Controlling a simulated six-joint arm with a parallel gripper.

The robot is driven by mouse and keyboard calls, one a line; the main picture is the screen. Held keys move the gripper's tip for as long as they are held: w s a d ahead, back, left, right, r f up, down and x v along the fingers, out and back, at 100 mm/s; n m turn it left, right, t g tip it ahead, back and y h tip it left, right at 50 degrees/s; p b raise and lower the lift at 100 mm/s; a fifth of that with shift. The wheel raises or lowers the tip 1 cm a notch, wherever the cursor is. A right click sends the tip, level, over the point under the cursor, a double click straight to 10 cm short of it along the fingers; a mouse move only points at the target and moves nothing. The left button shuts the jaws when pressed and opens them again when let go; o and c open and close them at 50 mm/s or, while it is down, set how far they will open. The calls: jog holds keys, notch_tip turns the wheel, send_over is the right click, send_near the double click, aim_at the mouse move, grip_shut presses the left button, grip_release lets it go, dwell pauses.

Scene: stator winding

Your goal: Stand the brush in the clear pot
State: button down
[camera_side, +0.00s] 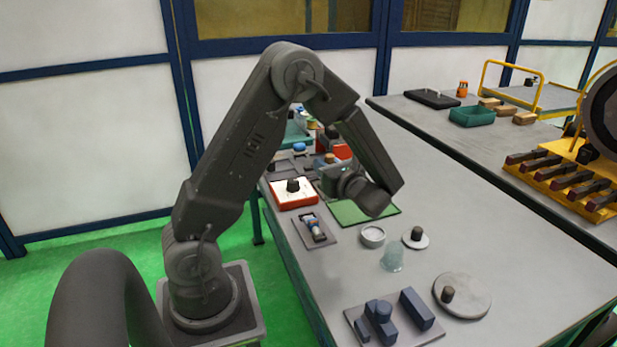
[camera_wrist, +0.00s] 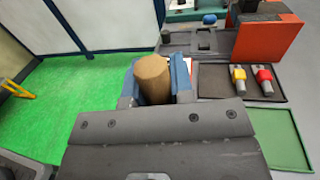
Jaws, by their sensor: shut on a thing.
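The clear pot (camera_side: 393,256) stands upright on the grey bench, to the right of and nearer than my gripper (camera_side: 330,180). In the wrist view my gripper (camera_wrist: 154,92) is shut on a tan, round-ended cylinder, which appears to be the handle of the brush (camera_wrist: 153,76). Blue-grey jaw parts show on both sides of it. The brush's bristles are hidden, and the brush cannot be made out in the side view. My gripper is above the bench near the green mat (camera_side: 350,213), apart from the pot.
A white round dish (camera_side: 372,236) and a small disc with a dark knob (camera_side: 415,238) stand close behind the pot. A larger round plate (camera_side: 462,295) and a tray of blue blocks (camera_side: 372,325) lie nearer. A red-orange block (camera_wrist: 268,42) stands beyond my gripper.

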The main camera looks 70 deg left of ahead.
jog(key=w+d+f+m+t, duration=0.1)
jog(key=w+d+m+t, duration=0.1)
jog(key=w+d, duration=0.3)
jog(key=w+d+m+t, duration=0.2)
jog(key=w+d+t, duration=0.2)
jog(key=d, duration=0.8)
jog(key=shift+w+d+f+m+t, duration=0.25)
jog(key=shift+w+f+m+t, duration=0.15)
jog(key=shift+t, duration=0.3)
jog(key=shift+f, duration=0.5)
jog(key=shift+f, duration=0.7)
jog(key=shift+f, duration=0.45)
jog(key=shift+f, duration=0.7)
jog(key=shift+s+f, duration=0.1)
jog(key=shift+f, duration=0.05)
